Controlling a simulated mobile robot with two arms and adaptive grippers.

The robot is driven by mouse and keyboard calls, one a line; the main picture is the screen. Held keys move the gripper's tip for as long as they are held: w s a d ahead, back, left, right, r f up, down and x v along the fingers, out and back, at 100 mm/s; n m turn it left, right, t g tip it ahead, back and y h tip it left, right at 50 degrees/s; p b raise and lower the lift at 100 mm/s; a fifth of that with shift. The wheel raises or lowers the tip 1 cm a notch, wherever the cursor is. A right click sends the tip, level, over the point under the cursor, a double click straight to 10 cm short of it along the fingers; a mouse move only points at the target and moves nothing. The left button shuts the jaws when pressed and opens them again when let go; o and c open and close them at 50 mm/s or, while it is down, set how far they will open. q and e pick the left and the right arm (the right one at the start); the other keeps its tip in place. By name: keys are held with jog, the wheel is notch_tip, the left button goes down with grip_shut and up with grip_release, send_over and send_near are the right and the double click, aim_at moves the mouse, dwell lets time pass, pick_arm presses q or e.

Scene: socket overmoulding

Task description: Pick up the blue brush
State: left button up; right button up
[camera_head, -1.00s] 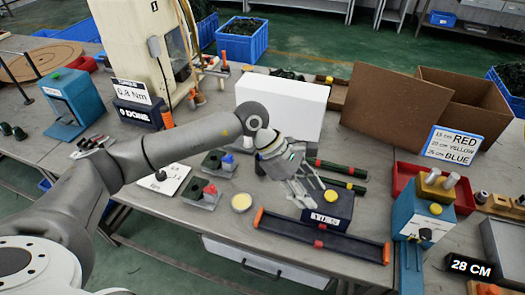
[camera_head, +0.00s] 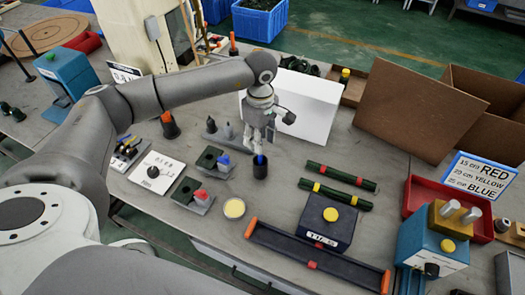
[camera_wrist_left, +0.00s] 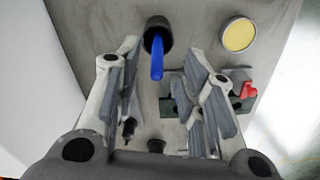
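The blue brush (camera_head: 260,159) stands in a small black cup (camera_head: 260,171) near the middle of the table, and only its blue handle shows. In the left wrist view the handle (camera_wrist_left: 157,62) leans out of the cup (camera_wrist_left: 153,27) toward the camera. My left gripper (camera_head: 259,143) points down just above the cup. In the left wrist view its fingers are apart, one on each side of the handle, with gaps that suggest no grip. The brush's lower end is hidden in the cup. My right gripper is not in view.
A cream-filled round dish (camera_head: 234,208) and a green block with a red part (camera_head: 197,194) are nearby. Dark green tubes (camera_head: 340,177) lie to the right. A white box (camera_head: 305,105) stands behind the gripper. A dark box with a yellow button (camera_head: 327,222) sits in front.

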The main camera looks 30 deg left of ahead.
aim_at(260, 158)
pick_arm(q)
notch_tip(260, 158, down, 2)
jog(key=shift+s+f, duration=0.1)
jog(key=f+p, duration=0.1)
jog(key=f, duration=0.2)
jog(key=f+p, duration=0.1)
jog(key=shift+w+a+f+p, duration=0.15)
jog(key=shift+w+f+p, duration=0.1)
jog(key=shift+p, duration=0.05)
jog(key=shift+f, duration=0.6)
grip_shut()
